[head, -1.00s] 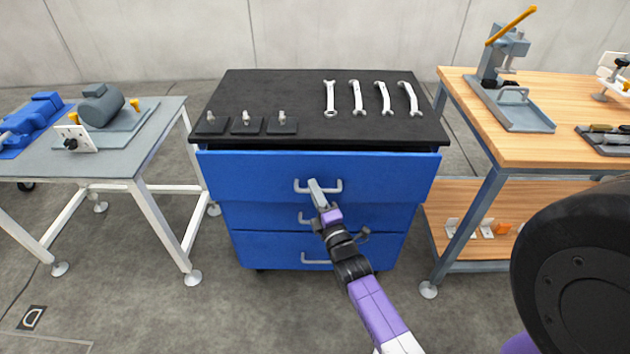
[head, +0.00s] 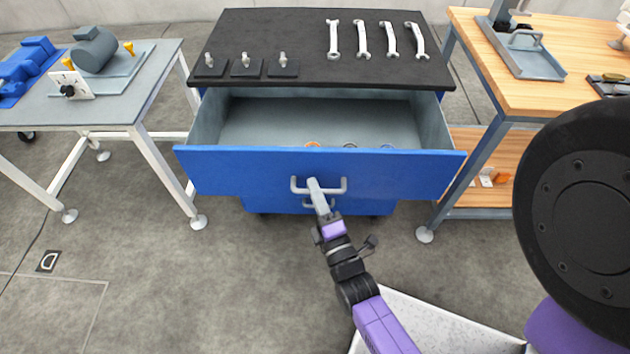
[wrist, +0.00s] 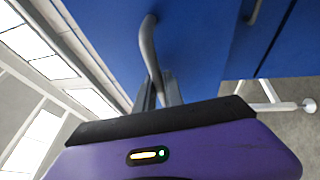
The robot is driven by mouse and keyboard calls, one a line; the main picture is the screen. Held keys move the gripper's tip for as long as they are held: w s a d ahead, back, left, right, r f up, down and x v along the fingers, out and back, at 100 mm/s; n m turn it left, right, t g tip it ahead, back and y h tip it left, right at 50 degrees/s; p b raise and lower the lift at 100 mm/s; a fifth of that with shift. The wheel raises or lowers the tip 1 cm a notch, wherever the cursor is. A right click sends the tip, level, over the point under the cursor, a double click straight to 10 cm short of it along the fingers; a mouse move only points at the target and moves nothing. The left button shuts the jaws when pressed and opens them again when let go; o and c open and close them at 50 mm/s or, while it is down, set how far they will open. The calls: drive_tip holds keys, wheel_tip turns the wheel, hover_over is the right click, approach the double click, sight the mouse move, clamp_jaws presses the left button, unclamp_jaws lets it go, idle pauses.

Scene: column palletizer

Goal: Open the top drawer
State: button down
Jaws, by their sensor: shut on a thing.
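The top drawer (head: 240,170) of the blue cabinet is pulled well out, and its grey inside shows. Its grey bar handle (head: 338,187) is at the middle of the drawer front. My gripper (head: 314,183) is shut on this handle. In the wrist view, the fingers (wrist: 162,92) close around the curved handle (wrist: 149,45) against the blue front. The part of the handle between the fingers is hidden.
Several small round items, one an orange ring (head: 312,144), lie in the drawer. The black cabinet top (head: 300,40) carries wrenches and small dark blocks. A grey table (head: 120,95) stands left, a wooden bench (head: 520,90) right. Floor before the drawer is open.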

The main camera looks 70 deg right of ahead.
idle(0.3)
drive_tip(key=c, duration=1.5)
unclamp_jaws()
drive_tip(key=shift+o, duration=0.2)
drive_tip(key=v, duration=0.8)
drive_tip(key=shift+b, duration=0.45)
